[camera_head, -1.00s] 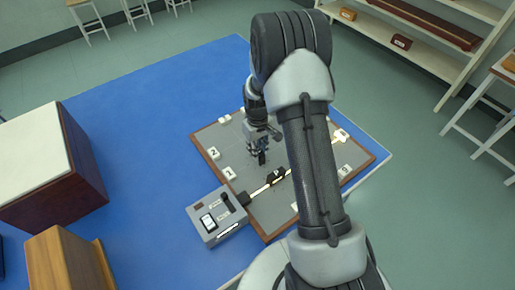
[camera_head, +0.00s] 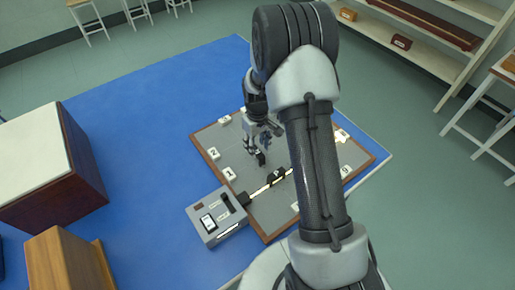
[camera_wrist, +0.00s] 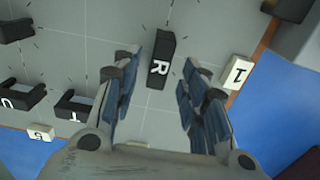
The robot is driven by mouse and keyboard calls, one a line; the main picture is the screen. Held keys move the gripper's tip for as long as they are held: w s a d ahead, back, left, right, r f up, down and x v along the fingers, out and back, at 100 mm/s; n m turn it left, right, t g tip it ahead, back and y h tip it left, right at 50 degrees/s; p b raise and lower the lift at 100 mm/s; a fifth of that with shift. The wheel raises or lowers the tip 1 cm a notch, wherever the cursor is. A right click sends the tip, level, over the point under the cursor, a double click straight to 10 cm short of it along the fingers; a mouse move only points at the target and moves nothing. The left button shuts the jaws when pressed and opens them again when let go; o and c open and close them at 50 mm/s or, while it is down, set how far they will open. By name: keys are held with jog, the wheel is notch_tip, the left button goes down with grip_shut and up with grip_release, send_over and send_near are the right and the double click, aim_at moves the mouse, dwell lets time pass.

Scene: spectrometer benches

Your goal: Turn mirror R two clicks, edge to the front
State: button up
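Mirror R is a black upright block with a white R on its top (camera_wrist: 160,64). In the wrist view it stands on the grey board (camera_wrist: 130,22), between and slightly beyond the fingertips. My gripper (camera_wrist: 161,80) is open, one finger on each side of the block, with a gap on both sides. In the head view my gripper (camera_head: 257,146) is low over the board (camera_head: 236,140). A dark block (camera_head: 261,159) shows just under the fingers, too small to read. The mirror face of R cannot be made out.
Black pieces T (camera_wrist: 78,106) and U (camera_wrist: 22,97) stand left of R. Number tile 1 (camera_wrist: 238,72) lies to the right, tile 5 (camera_wrist: 41,133) at lower left. A grey switch box (camera_head: 217,217) sends a bright beam to a black piece (camera_head: 277,176).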

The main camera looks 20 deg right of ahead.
aim_at(258, 151)
notch_tip(258, 151, up, 10)
jog(key=shift+f, duration=0.2)
dwell(0.4)
